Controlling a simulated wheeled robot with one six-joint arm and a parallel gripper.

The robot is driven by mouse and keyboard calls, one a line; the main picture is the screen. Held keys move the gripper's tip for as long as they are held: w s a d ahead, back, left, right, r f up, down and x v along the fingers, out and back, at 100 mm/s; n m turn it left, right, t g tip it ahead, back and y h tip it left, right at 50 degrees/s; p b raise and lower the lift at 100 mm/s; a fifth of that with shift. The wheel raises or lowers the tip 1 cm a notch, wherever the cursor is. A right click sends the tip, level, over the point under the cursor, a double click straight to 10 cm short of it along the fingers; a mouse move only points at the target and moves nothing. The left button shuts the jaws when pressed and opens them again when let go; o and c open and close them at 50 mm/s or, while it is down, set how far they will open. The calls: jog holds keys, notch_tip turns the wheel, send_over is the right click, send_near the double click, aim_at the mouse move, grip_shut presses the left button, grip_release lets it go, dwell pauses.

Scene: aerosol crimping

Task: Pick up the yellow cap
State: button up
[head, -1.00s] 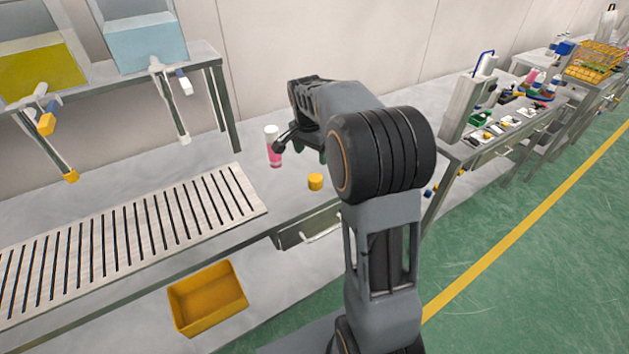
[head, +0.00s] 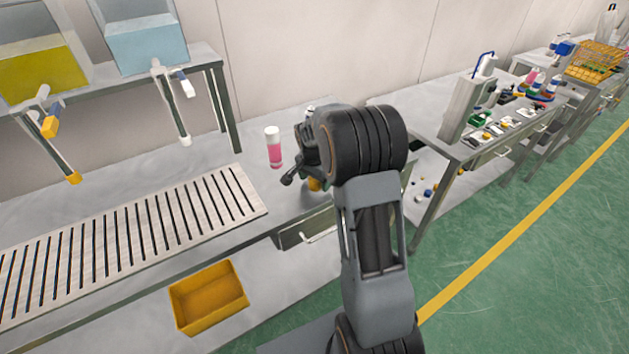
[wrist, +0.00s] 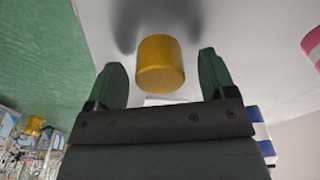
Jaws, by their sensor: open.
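The yellow cap (wrist: 160,64) stands on the grey tabletop in the wrist view, between and slightly beyond the green fingertips of my gripper (wrist: 163,72). There is a gap on both sides of the cap, and the gripper is open and empty. In the head view the cap (head: 314,184) is mostly hidden behind my gripper and arm, near the front right part of the table. My gripper (head: 298,176) points down and left there, next to the cap.
A pink bottle with a white top (head: 274,148) stands just left of my gripper. A slotted rack (head: 130,235) lies to the left on the table. A yellow bin (head: 208,297) sits below. Dispensers with taps hang over the back left.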

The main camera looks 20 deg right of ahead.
jog(key=shift+f, duration=0.15)
jog(key=c, duration=1)
